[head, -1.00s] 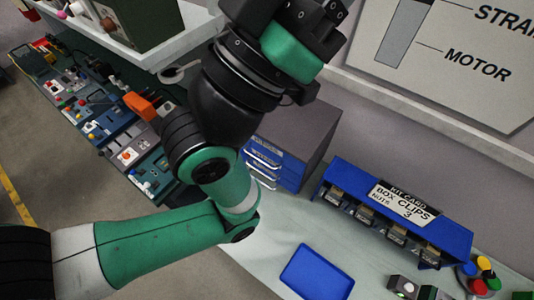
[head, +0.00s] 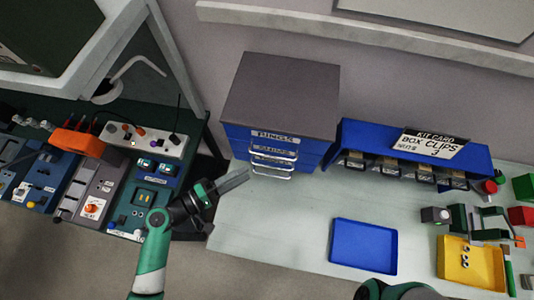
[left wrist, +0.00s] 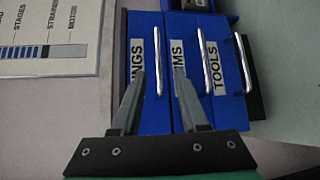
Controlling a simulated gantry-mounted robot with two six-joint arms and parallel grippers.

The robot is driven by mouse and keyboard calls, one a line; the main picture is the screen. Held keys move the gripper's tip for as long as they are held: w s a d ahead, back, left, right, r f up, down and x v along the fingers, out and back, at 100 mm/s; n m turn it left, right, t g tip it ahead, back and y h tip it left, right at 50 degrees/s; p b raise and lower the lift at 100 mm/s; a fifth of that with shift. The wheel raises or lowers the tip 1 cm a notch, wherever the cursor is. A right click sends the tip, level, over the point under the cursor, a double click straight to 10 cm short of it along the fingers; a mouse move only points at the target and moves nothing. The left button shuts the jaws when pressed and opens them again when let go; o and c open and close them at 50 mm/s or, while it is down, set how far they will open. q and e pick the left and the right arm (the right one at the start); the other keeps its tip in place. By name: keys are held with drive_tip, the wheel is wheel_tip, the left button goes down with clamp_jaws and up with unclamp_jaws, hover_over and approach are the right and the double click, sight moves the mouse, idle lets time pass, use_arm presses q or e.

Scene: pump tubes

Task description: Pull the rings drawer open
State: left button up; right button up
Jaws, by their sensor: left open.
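The small blue drawer cabinet (head: 280,95) with a grey top stands at the back of the bench. Its top drawer, labelled RINGS (head: 275,136), looks shut, with a silver bar handle (head: 274,153). In the left wrist view the RINGS drawer (left wrist: 150,100) is the leftmost, and its handle (left wrist: 157,62) appears between my fingertips. My left gripper (head: 238,179) is open and empty in front of the cabinet, lower left of the handles. Its two fingers (left wrist: 160,80) point at the drawer fronts, apparently not touching. My right gripper is not visible; only part of my right arm shows at the bottom edge.
The SHIMS (left wrist: 178,68) and TOOLS (left wrist: 220,70) drawers lie below RINGS. A blue clip rack (head: 400,150) stands right of the cabinet. A blue tray (head: 364,247) and yellow tray (head: 455,272) lie on the bench. The bench before the cabinet is clear.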

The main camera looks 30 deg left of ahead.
sight(274, 157)
use_arm(q)
drive_tip(key=b+x, duration=0.4)
drive_tip(key=x, duration=0.7)
drive_tip(key=shift+w+d+r+b, duration=0.15)
drive_tip(key=shift+w+b, duration=0.25)
clamp_jaws()
idle(0.9)
